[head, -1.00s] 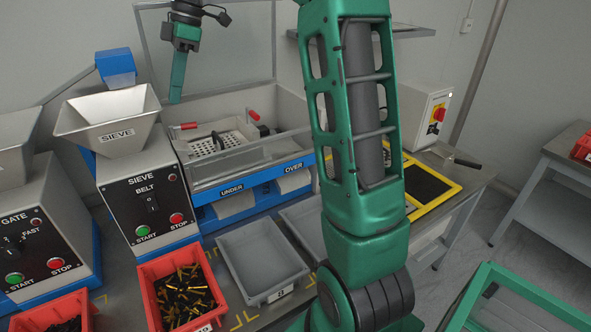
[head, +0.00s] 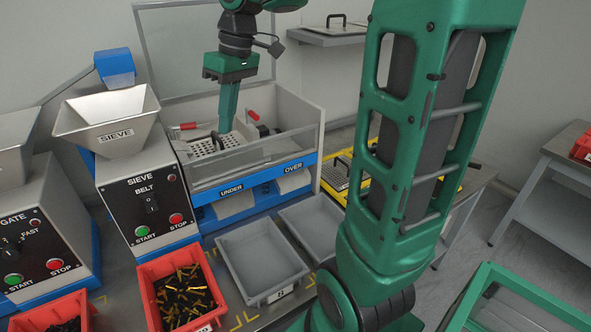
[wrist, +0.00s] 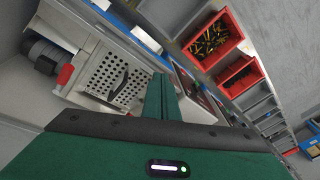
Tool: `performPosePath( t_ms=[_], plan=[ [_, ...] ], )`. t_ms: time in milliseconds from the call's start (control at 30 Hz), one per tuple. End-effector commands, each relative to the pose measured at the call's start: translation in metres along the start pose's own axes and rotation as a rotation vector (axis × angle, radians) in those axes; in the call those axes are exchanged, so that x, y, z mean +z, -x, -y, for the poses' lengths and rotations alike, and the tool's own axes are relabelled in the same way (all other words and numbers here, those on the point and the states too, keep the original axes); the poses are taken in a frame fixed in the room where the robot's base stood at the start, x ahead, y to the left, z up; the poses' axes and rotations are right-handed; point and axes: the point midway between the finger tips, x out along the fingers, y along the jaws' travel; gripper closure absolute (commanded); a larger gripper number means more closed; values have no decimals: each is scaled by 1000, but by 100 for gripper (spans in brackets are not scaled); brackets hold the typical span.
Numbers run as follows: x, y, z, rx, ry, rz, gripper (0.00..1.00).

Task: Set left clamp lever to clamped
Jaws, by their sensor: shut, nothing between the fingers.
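The left clamp lever (head: 187,126) has a red handle lying roughly flat at the left side of the sieve box in the head view. The right clamp lever (head: 253,115) has a red handle that stands tilted up; it also shows in the wrist view (wrist: 65,75). Between them lies the perforated sieve plate (head: 205,146) with a dark handle. My gripper (head: 224,128) points down above the sieve box, right of the left lever, its fingers shut and empty. In the wrist view its fingers (wrist: 161,88) overlap the plate's edge. I cannot make out the left lever there.
The sieve box has a clear front rail (head: 240,156) and a clear panel (head: 205,50) behind it. A dark motor (head: 264,130) sits by the right lever. The sieve hopper (head: 108,118) stands to the left. Grey bins (head: 262,262) and a red bin (head: 182,292) are in front.

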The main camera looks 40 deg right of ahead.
Motion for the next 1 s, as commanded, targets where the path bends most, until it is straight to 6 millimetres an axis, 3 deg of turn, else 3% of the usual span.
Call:
performPosePath(
  t_ms=[1000],
  plan=[
    [165,-42,-6,126,-607,55,100]
  ],
)
